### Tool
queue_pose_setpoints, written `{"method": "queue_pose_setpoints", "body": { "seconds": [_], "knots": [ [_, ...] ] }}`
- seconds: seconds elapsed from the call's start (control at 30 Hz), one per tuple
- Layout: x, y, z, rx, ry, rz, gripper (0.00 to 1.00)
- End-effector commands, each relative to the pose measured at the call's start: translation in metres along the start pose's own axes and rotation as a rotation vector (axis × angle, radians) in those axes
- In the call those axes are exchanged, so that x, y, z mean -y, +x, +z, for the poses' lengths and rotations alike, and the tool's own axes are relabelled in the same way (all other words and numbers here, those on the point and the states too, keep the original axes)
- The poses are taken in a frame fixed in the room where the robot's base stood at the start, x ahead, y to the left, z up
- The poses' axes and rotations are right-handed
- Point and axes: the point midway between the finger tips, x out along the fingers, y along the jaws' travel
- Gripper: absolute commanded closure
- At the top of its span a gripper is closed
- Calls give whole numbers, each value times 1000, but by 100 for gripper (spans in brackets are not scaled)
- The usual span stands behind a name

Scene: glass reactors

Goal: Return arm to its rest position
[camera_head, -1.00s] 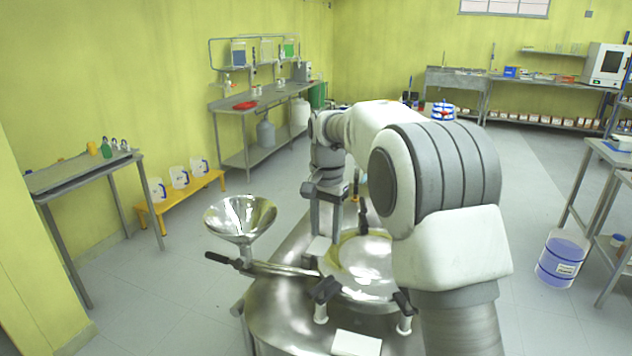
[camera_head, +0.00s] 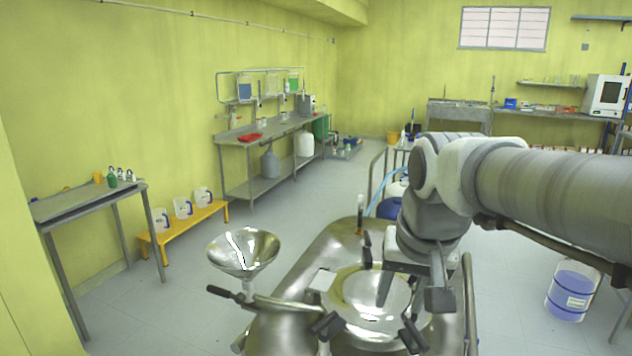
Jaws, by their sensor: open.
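My gripper (camera_head: 411,298) hangs from my arm, which enters from the right edge. It points down, with its two dark fingers apart and nothing visible between them. It appears in front of the right part of the reactor's round metal lid (camera_head: 362,318). I cannot tell how far above the lid it is. The steel reactor body (camera_head: 335,245) spreads around and behind the lid. My arm and gripper hide part of the reactor and the floor behind it.
A metal funnel (camera_head: 243,252) stands left of the lid, near a handled bar. A yellow bench (camera_head: 187,232) with white jugs and a steel side table (camera_head: 88,200) stand at left. The middle-left floor is open.

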Motion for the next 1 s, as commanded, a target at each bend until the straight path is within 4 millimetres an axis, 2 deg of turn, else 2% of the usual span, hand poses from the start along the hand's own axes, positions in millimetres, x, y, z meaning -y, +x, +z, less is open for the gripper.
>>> {"method": "queue_pose_setpoints", "body": {
  "seconds": [0.03,0.3,0.5,0.67,1.0],
  "knots": [
    [-6,-4,13,-18,-16,-1,50],
    [-30,-5,72,-102,-118,0,50],
    [-40,1,101,-144,-172,5,50],
    [-43,4,109,-154,-187,8,50],
    [-43,4,109,-154,-189,8,50]
  ]
}}
